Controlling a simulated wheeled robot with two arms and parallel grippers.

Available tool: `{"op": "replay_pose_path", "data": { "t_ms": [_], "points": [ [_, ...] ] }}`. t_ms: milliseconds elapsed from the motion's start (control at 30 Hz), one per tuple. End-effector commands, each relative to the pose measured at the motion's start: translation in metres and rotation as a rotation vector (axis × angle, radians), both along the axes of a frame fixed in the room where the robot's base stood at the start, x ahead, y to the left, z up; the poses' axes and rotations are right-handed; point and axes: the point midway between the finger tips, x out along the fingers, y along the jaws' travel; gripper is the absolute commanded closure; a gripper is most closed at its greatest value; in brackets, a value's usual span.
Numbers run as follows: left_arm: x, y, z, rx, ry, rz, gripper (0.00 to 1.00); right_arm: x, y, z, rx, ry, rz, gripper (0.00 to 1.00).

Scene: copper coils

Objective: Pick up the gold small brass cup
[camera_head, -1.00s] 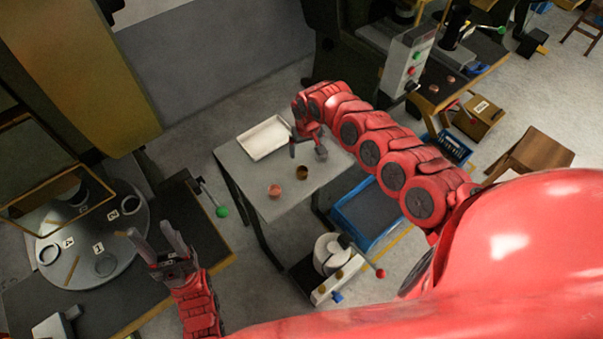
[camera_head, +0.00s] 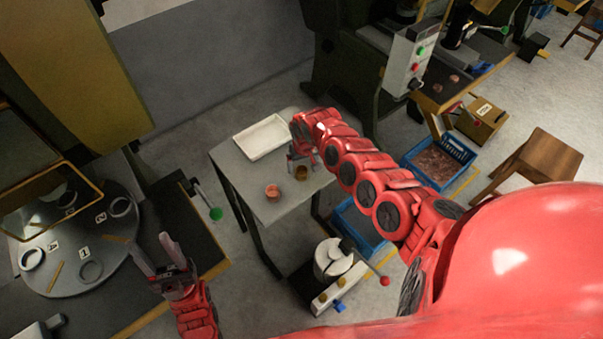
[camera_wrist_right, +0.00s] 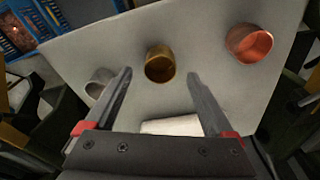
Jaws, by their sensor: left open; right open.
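The gold brass cup (camera_head: 301,172) stands on the small grey table (camera_head: 255,203). In the right wrist view the gold cup (camera_wrist_right: 160,63) lies ahead of and between the two fingers, apart from both. My right gripper (camera_head: 302,160) is open and empty, close to the cup; in its wrist view the gripper (camera_wrist_right: 157,88) has its fingers spread wide. My left gripper (camera_head: 150,250) is open and empty, away to the left near the round table.
A copper cup (camera_head: 272,191) stands beside the gold cup; a grey cup (camera_wrist_right: 99,83) shows by a finger in the wrist view. A white tray (camera_head: 263,137) lies at the table's back. A blue crate (camera_head: 357,226) sits below the table's right side.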

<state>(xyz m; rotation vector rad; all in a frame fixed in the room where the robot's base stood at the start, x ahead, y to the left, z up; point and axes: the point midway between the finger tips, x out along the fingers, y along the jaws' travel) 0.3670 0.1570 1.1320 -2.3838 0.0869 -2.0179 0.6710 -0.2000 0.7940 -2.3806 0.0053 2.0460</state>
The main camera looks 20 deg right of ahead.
Motion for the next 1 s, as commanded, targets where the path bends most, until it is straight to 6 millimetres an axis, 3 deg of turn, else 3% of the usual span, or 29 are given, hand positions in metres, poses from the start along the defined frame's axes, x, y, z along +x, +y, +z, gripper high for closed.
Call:
{"op": "replay_pose_path", "data": {
  "t_ms": [200, 567, 1000],
  "points": [
    [0.0, 0.0, -0.005, 0.0, 0.0, 0.0, 0.5, 0.002, 0.001, -0.027, -0.002, 0.003, 0.002, 0.12],
    [0.0, 0.0, -0.006, 0.0, 0.0, 0.0, 0.5, 0.003, 0.001, -0.031, 0.0, 0.001, 0.0, 0.14],
    [0.0, 0.0, -0.006, 0.0, 0.0, 0.0, 0.5, 0.003, 0.0, -0.031, 0.0, 0.001, 0.0, 0.93]
  ]
}}
